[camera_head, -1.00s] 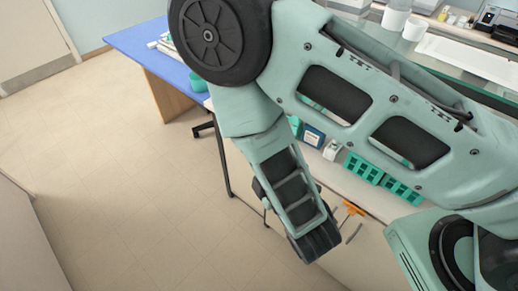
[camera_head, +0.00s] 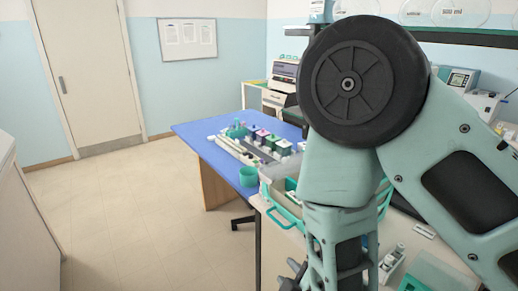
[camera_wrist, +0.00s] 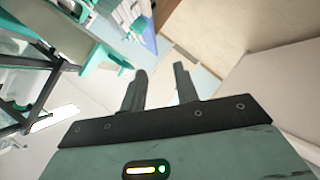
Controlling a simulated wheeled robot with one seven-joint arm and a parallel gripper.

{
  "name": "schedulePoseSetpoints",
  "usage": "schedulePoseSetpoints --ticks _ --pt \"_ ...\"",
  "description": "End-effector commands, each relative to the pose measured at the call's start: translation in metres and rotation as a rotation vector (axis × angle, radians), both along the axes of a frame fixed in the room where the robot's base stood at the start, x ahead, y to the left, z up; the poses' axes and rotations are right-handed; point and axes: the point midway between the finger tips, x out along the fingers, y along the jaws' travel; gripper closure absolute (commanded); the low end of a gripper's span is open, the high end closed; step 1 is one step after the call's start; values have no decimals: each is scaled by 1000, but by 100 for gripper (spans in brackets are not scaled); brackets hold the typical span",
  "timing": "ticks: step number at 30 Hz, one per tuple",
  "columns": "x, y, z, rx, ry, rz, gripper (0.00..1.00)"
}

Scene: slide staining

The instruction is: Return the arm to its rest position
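My arm fills the right side of the head view, with its large dark round joint near the top. The forearm hangs down from it at the front of the white bench (camera_head: 285,238). My gripper shows in the wrist view (camera_wrist: 160,69) with its two dark fingers apart and nothing between them. In the head view only a dark part near the gripper shows at the bottom edge, and the arm hides much of the bench behind it.
A blue table (camera_head: 212,158) with staining jars and a green cup (camera_head: 248,177) stands beyond the bench. A teal-handled rack or basket (camera_head: 283,205) is close to the forearm. Open floor (camera_head: 130,215) lies at left, before a closed door (camera_head: 92,75).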

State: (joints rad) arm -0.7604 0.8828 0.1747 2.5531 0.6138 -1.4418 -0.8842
Motion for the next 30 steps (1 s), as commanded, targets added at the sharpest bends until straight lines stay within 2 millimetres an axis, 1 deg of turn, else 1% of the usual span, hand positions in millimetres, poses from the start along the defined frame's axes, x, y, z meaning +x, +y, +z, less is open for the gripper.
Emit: schedulePoseSetpoints --ticks 1,3,7,10,14,17,21,24,27,30 --pt "1 6 -5 63 76 -14 70" --pt "-3 14 -8 138 201 -29 70" --pt "-18 26 -8 241 421 -51 70" --pt "-34 30 -3 287 580 -67 70" --pt "-61 26 7 302 768 -100 70" --pt "-83 14 16 279 892 -142 70" --pt "-116 -14 29 208 1029 -232 70" --pt "-135 -37 37 149 1091 -307 70" --pt "-150 -56 44 97 1127 -374 70" --pt "-159 -68 49 65 1147 -420 70"
